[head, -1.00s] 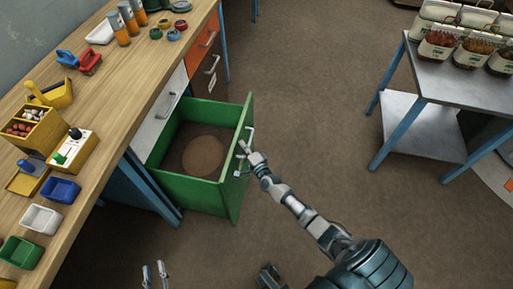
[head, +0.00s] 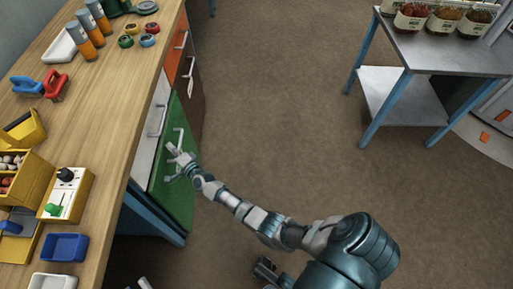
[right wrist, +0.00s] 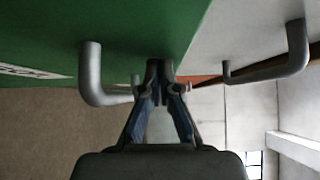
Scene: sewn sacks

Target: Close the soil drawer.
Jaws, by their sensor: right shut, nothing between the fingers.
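The soil drawer's green front (head: 183,205) stands close against the cabinet, below the white drawer front (head: 155,125). No open top or soil shows; whether a thin gap is left I cannot tell. In the right wrist view the green front (right wrist: 120,25) fills the upper left, with its grey bar handle (right wrist: 92,80). My right gripper (head: 174,153) is shut and empty at the green front, beside its handle. Its fingertips (right wrist: 159,68) look in contact with the front or very near it. Only a tip of my left gripper (head: 145,283) shows at the bottom edge.
The wooden workbench (head: 112,105) with tools and small trays runs along the left. An orange drawer front (head: 176,48) lies farther along the cabinet. A metal side table (head: 440,50) with jars stands at the upper right. The brown floor between is clear.

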